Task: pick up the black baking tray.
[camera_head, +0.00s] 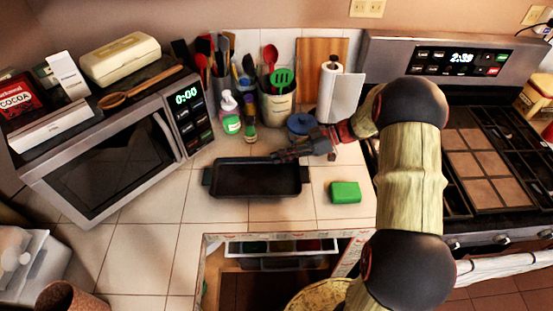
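The black baking tray (255,180) is a shallow rectangle lying flat on the tiled counter, with a handle at each short end. My gripper (280,155) comes in from the right, pointing left. In the picture it is at the back right edge of the tray and partly overlaps that rim. I cannot tell whether it touches the tray or is above or behind it. Its fingers are small and dark, and their opening cannot be made out. The tray's inside looks empty.
A green block (345,192) lies right of the tray. A microwave (110,150) stands at left. Behind are a soap bottle (230,115), a utensil crock (278,105) and a blue pot (301,124). An open drawer (280,246) is in front; the stove (480,150) is right.

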